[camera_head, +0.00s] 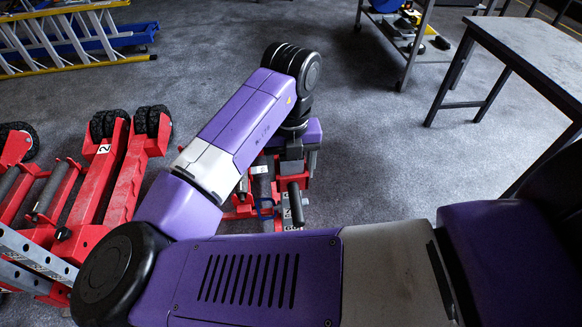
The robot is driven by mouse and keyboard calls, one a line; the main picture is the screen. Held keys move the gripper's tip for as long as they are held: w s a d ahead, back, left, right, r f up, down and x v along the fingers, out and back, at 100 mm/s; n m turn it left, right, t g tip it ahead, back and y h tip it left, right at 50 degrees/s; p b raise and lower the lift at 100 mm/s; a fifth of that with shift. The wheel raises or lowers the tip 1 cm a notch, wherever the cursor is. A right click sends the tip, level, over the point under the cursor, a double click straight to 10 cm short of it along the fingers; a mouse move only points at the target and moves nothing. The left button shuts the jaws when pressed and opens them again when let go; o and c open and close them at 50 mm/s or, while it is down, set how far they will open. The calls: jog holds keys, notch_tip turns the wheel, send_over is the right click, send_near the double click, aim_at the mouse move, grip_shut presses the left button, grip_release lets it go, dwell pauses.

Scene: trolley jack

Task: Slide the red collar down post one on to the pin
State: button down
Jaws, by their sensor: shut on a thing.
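My purple arm reaches over the red trolley jack, and its wrist points down at the jack. My gripper (291,168) shows grey and dark below the wrist, among the jack's posts. It is shut on a red part, most likely the red collar, which my wrist and gripper largely hide. I cannot tell which post is post one or how high the collar sits. The pin cannot be made out.
Another red jack (92,195) with black wheels and a label "2" lies at left. A yellow and blue ladder (70,40) is at top left. A grey table (535,50) stands at right, a trolley (410,40) behind it. Grey floor is clear between.

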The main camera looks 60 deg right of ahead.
jog(key=shift+f+b, duration=0.75)
jog(key=shift+f, duration=0.25)
jog(key=shift+c, duration=1)
grip_release()
jog(key=shift+r+p, duration=0.5)
jog(key=shift+r, duration=3.45)
